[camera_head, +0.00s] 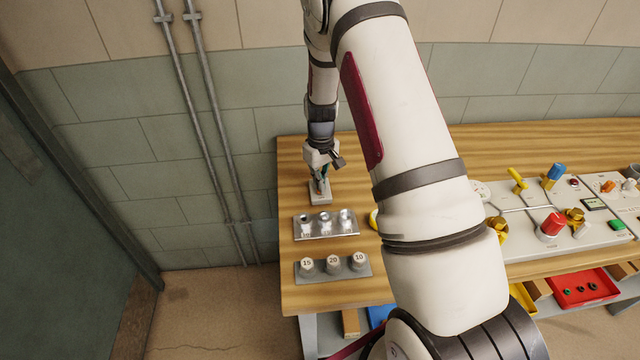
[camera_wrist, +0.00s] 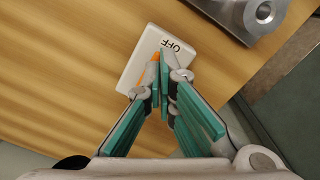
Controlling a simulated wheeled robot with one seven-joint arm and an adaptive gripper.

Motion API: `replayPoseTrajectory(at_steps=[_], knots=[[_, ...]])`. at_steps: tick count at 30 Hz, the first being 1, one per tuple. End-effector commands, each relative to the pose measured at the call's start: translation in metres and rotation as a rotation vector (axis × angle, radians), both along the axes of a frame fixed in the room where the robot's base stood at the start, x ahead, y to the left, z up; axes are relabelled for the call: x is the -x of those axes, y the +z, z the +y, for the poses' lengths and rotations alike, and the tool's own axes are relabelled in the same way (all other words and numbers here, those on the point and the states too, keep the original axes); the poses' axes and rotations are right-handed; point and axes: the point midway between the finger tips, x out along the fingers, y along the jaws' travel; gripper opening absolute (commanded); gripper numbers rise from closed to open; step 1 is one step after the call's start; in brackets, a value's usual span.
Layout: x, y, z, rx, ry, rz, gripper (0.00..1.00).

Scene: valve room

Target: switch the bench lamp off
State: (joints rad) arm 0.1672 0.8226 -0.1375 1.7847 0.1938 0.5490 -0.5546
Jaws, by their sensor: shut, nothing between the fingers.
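The lamp switch is a small white box (camera_wrist: 142,52) on the wooden bench, marked OFF at one end in the wrist view. An orange part on it shows beside my fingertips. In the head view the box (camera_head: 320,197) sits near the bench's left end. My gripper (camera_wrist: 163,72) is shut and empty, with its green-padded fingers together over the box, close to the orange part. I cannot tell whether the fingertips touch it. My gripper also shows from above in the head view (camera_head: 320,180). The lamp itself is not recognisable in either view.
A metal block with several sockets (camera_head: 326,224) lies just in front of the box. A grey holder with knobs marked 15, 20 and 10 (camera_head: 333,266) stands nearer the front edge. A valve panel (camera_head: 530,245) is to the right. Bare wood (camera_head: 293,180) lies left of the box.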

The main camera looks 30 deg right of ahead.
Motion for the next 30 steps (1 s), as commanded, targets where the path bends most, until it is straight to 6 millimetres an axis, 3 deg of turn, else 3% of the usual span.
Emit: replayPoseTrajectory(at_steps=[24,30], knots=[[0.000,0.061,0.000,0.002,0.001,-0.003,0.00],[0.000,0.068,0.000,0.001,0.000,-0.001,0.00]])
